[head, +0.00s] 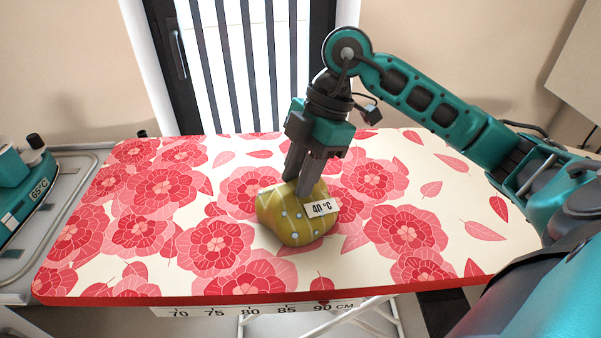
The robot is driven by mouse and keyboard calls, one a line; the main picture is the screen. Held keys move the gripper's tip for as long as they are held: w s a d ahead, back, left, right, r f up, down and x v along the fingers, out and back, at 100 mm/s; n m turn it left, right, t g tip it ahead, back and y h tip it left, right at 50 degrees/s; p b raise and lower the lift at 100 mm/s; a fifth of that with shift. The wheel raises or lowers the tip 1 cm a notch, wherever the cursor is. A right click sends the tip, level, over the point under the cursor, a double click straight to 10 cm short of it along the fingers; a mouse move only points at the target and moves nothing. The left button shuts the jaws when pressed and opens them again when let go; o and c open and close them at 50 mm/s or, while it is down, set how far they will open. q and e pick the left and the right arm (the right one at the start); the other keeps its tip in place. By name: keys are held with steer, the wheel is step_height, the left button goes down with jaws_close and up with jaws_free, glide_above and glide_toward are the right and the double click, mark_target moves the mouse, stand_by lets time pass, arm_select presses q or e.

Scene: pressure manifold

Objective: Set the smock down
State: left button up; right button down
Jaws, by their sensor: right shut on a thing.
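The smock (284,222) appears as a bundled yellow-green cloth with pale dots and a "40 °C" tag (321,208) on its right side. It is near the middle of the flower-patterned ironing board (420,194). My right gripper (298,188) comes down from above and is shut on the top of the bundle. The bundle's underside is hidden, so I cannot tell whether it touches the board. My left gripper is not in view.
A grey stand at the left edge carries a teal appliance (24,190) marked "65°C". A centimetre scale (262,310) runs below the board's front edge. The board is clear on both sides of the bundle. A door with a striped blind stands behind.

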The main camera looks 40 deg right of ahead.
steer(key=c, duration=0.8)
jaws_free()
steer(key=shift+c, duration=0.2)
steer(key=shift+r, duration=0.1)
steer(key=p+v, duration=0.1)
steer(key=v, duration=1.1)
steer(key=shift+p, duration=0.3)
steer(key=shift+a, duration=0.1)
